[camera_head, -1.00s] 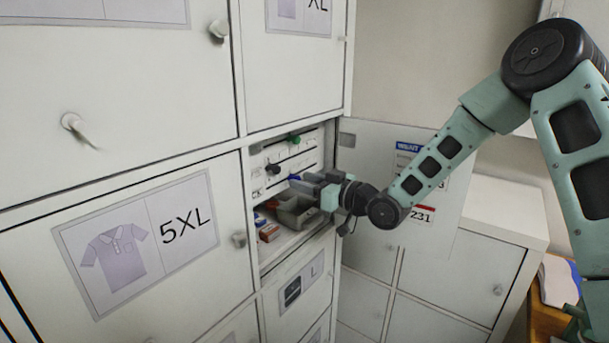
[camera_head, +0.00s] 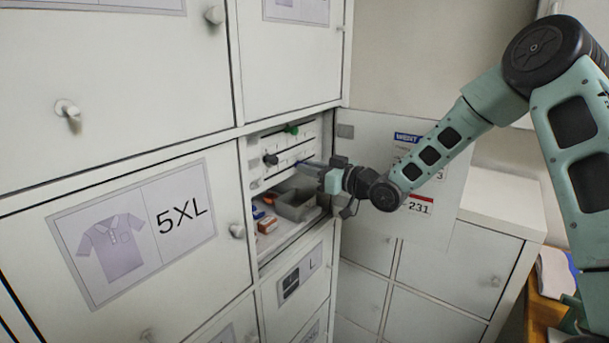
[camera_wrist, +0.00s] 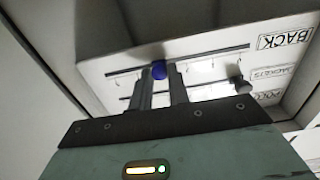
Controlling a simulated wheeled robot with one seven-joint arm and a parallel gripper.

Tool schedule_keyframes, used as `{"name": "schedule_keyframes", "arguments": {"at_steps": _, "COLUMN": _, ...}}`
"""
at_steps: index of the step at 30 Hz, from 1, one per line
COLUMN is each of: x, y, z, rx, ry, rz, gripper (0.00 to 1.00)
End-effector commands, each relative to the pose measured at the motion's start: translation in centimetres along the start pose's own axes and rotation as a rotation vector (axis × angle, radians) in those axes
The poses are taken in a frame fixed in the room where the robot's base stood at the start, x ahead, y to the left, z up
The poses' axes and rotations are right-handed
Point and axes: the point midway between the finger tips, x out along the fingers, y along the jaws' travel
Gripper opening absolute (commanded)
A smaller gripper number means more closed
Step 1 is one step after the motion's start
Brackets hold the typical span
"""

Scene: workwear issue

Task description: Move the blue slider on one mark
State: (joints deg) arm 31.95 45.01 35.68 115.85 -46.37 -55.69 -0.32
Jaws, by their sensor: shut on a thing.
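The blue slider (camera_wrist: 159,70) sits on a dark slot in a white panel (camera_wrist: 215,62), seen in the wrist view, with small hook-like marks along the slot. My gripper (camera_wrist: 160,82) has its two fingers shut on the blue slider, one on each side. In the head view my gripper (camera_head: 312,168) reaches into the open compartment from the right and mostly hides the blue slider. A dark slider (camera_head: 270,160) and a green slider (camera_head: 291,129) sit on other slots of the panel.
A grey bin (camera_head: 296,206) and small boxes (camera_head: 267,224) stand on the compartment floor below my gripper. The compartment's open door (camera_head: 437,215) with papers is on the right. A closed 5XL door (camera_head: 130,225) is on the left. The panel has a BACK label (camera_wrist: 285,38).

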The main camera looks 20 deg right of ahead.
Motion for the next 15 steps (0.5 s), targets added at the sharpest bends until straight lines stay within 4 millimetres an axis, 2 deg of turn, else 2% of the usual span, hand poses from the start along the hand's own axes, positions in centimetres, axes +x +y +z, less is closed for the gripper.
{"name": "schedule_keyframes", "arguments": {"at_steps": 7, "x": -0.01, "y": 0.04, "z": -0.02, "rx": 0.000, "ry": -0.001, "rz": -0.001, "gripper": 0.00}}
{"name": "schedule_keyframes", "arguments": {"at_steps": 8, "x": -0.01, "y": 0.04, "z": -0.02, "rx": 0.000, "ry": -0.001, "rz": -0.001, "gripper": 0.20}}
{"name": "schedule_keyframes", "arguments": {"at_steps": 10, "x": -0.01, "y": 0.03, "z": -0.02, "rx": 0.000, "ry": -0.001, "rz": -0.001, "gripper": 0.40}}
{"name": "schedule_keyframes", "arguments": {"at_steps": 15, "x": -0.01, "y": 0.02, "z": -0.01, "rx": 0.000, "ry": -0.001, "rz": -0.001, "gripper": 0.40}}
